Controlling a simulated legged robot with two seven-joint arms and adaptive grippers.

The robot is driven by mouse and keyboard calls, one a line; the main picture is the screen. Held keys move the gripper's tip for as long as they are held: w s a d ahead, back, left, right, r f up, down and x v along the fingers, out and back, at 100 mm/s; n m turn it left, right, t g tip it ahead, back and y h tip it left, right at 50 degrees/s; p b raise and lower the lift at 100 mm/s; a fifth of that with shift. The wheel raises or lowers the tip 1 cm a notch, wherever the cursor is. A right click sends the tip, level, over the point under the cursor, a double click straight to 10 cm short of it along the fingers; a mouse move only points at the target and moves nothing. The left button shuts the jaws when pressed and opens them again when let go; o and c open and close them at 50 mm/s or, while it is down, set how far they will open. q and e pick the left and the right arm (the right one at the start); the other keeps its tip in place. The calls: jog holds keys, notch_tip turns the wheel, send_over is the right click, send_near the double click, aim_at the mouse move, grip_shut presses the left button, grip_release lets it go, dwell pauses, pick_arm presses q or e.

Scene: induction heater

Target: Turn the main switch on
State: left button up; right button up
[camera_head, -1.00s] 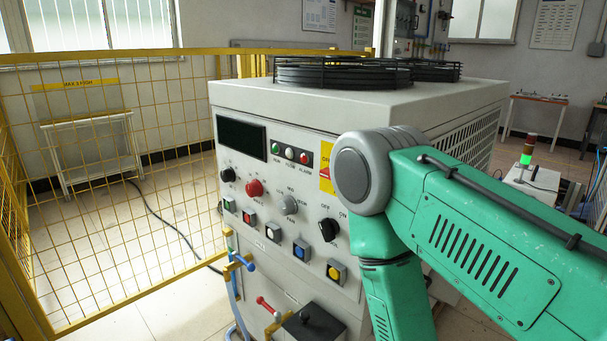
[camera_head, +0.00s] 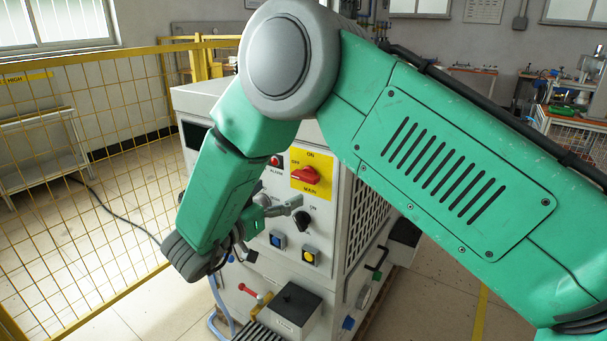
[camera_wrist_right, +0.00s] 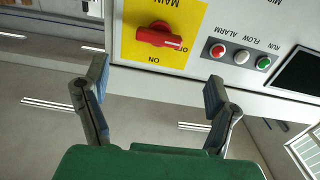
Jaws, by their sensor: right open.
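The main switch is a red rotary handle (camera_head: 306,174) on a yellow plate marked ON and MAIN, on the front of the grey heater cabinet. In the right wrist view, which is upside down, the red handle (camera_wrist_right: 160,38) lies about level, its marked end by the OFF label. My right gripper (camera_head: 278,203) is below and left of the switch in the head view, partly hidden by my arm. In the wrist view its two fingers (camera_wrist_right: 157,82) are wide apart and empty, with the switch beyond the gap, not touched. My left gripper is not in view.
A black knob (camera_head: 301,219) and blue and yellow buttons (camera_head: 309,256) sit below the switch. Indicator lamps (camera_wrist_right: 240,57) are beside it. A black-topped box (camera_head: 290,305) juts out low on the cabinet. A yellow mesh fence (camera_head: 100,170) stands at left.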

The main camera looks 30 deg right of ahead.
aim_at(302, 177)
jog(key=x, duration=1.1)
jog(key=shift+s+d+f, duration=0.1)
jog(key=shift+s, duration=0.15)
jog(key=shift+a, duration=0.75)
jog(key=shift+c, duration=0.4)
jog(key=shift+s+a+r, duration=0.1)
jog(key=shift+r, duration=0.2)
jog(key=c, duration=1.1)
jog(key=o, duration=1.2)
jog(key=shift+d+f, duration=0.1)
jog(key=shift+d, duration=0.25)
jog(key=shift+w+d+f, duration=0.2)
jog(key=shift+w+d, duration=0.05)
jog(key=shift+d, duration=0.05)
jog(key=shift+s+a, duration=0.2)
jog(key=shift+a, duration=0.05)
jog(key=shift+v, duration=5.55)
